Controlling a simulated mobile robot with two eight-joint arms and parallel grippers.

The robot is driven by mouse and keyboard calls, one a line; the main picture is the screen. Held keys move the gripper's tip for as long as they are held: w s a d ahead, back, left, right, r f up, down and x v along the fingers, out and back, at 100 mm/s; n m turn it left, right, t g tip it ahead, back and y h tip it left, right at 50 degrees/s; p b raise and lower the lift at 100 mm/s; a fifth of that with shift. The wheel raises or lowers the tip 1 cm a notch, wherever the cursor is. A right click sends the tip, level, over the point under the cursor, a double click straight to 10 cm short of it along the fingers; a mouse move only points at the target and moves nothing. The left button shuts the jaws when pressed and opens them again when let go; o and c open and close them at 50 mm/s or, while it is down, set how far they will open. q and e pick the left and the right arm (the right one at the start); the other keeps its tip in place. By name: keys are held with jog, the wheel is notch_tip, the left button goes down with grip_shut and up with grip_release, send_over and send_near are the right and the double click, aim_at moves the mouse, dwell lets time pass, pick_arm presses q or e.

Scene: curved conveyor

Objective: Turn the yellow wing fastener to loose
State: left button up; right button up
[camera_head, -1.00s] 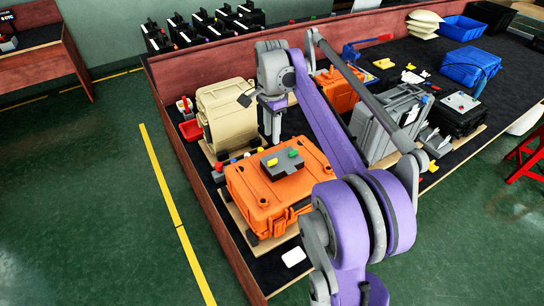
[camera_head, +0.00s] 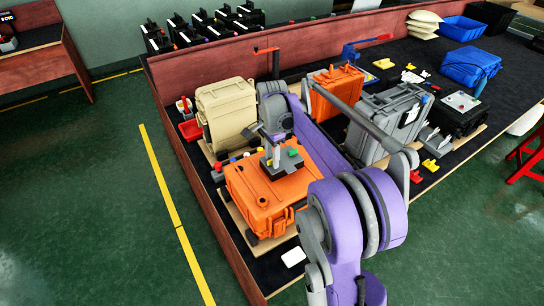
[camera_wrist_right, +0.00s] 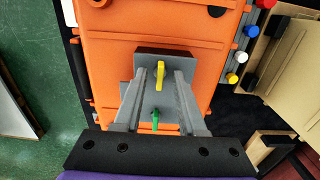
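The yellow wing fastener (camera_wrist_right: 132,75) stands on a grey block (camera_wrist_right: 165,100) on top of an orange case (camera_wrist_right: 100,55). A green wing fastener (camera_wrist_right: 155,118) sits on the same block, nearer the gripper's base. My right gripper (camera_wrist_right: 160,72) is open and empty, with its fingertips over the block. In the head view the right gripper (camera_head: 275,157) points down over the block and partly hides the yellow fastener; contact cannot be told. My left gripper is not in view.
A beige case (camera_head: 228,110) stands behind the orange case, and a grey case (camera_head: 390,118) to the right. A second orange case (camera_head: 337,90) is further back. Colored knobs (camera_wrist_right: 238,57) lie beside the orange case. A white piece (camera_head: 293,257) lies on the bench in front.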

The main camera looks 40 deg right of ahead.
jog(key=shift+c, duration=0.3)
grip_shut()
jog(key=shift+n, duration=0.3)
jog(key=n, duration=0.8)
jog(key=shift+n, duration=0.3)
jog(key=n, duration=0.8)
jog(key=shift+n, duration=0.5)
